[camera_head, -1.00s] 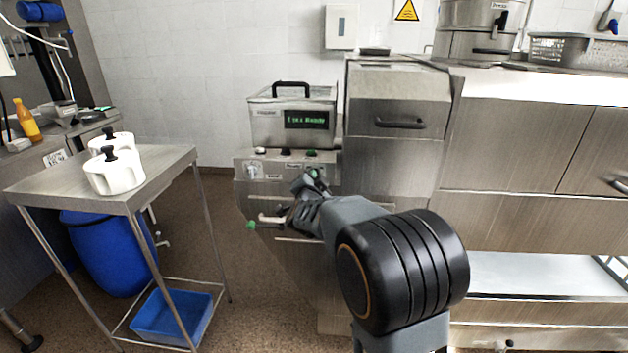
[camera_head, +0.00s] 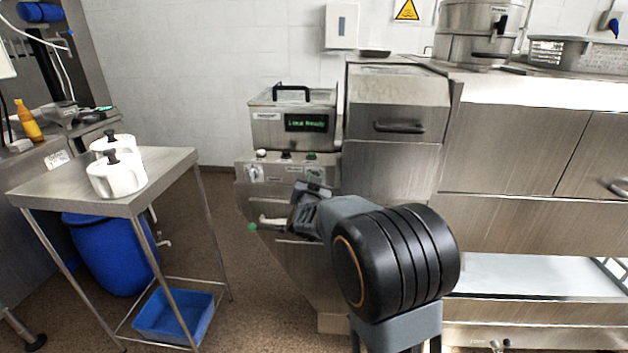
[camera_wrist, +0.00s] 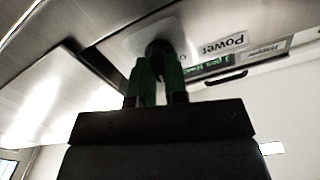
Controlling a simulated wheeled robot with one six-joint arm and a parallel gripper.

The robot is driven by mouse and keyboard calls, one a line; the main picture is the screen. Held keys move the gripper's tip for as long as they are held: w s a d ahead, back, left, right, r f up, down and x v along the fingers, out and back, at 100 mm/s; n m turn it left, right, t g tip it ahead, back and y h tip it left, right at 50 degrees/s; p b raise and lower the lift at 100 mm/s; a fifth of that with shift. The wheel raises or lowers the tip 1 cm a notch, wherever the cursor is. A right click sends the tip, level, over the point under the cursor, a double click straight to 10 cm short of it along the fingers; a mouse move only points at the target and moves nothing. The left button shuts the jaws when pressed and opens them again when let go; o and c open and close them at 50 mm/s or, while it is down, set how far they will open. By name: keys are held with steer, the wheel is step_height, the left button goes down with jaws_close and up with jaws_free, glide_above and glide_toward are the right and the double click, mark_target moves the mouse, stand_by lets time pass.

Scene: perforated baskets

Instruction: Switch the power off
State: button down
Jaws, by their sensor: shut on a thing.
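The grey machine's control panel (camera_head: 270,172) faces me below a box with a lit green display (camera_head: 306,123). In the wrist view a label reading "Power" (camera_wrist: 223,45) is beside a dark round knob (camera_wrist: 160,48) on a pale plate. My gripper (camera_wrist: 160,78) has green fingers, shut on the knob. In the head view my gripper (camera_head: 312,188) is at the right part of the panel and hides the knob there. The knob's exact setting cannot be read.
Several small buttons (camera_head: 287,154) line the panel's top edge. A lever with a green end (camera_head: 252,228) sticks out below the panel, close to my gripper.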

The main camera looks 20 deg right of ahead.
steer(key=n+p, duration=0.4)
steer(key=n, duration=0.8)
steer(key=shift+p, duration=0.35)
stand_by(0.4)
steer(key=c, duration=1.1)
jaws_free()
steer(key=shift+c, duration=0.2)
steer(key=shift+a, duration=0.1)
steer(key=v, duration=1.3)
steer(key=shift+s+a+b, duration=0.2)
steer(key=shift+s+b, duration=0.15)
